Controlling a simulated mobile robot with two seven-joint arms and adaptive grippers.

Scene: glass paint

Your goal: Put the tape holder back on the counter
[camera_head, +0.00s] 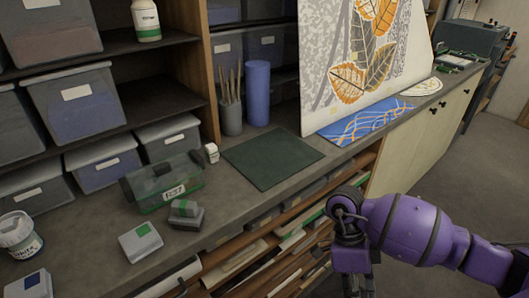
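I cannot tell for sure which thing is the tape holder. A small grey block with a green band (185,212) sits on the grey counter (100,235), in front of a green translucent case with a white label (165,183). A small white roll-like item (212,153) stands behind the case, by the green mat. My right gripper (357,287) points down at the lower right, in front of the counter's edge and apart from these things. Its fingertips are cut off by the bottom of the view, so its opening is unclear. My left gripper is not in view.
A dark green mat (270,157) lies bare on the counter. A grey cup of brushes (231,117), a blue cylinder (257,95) and a leaf-patterned panel (360,55) stand behind it. White-and-grey boxes (140,242) and a white jar (19,236) occupy the left. Shelves hold lidded bins (80,98).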

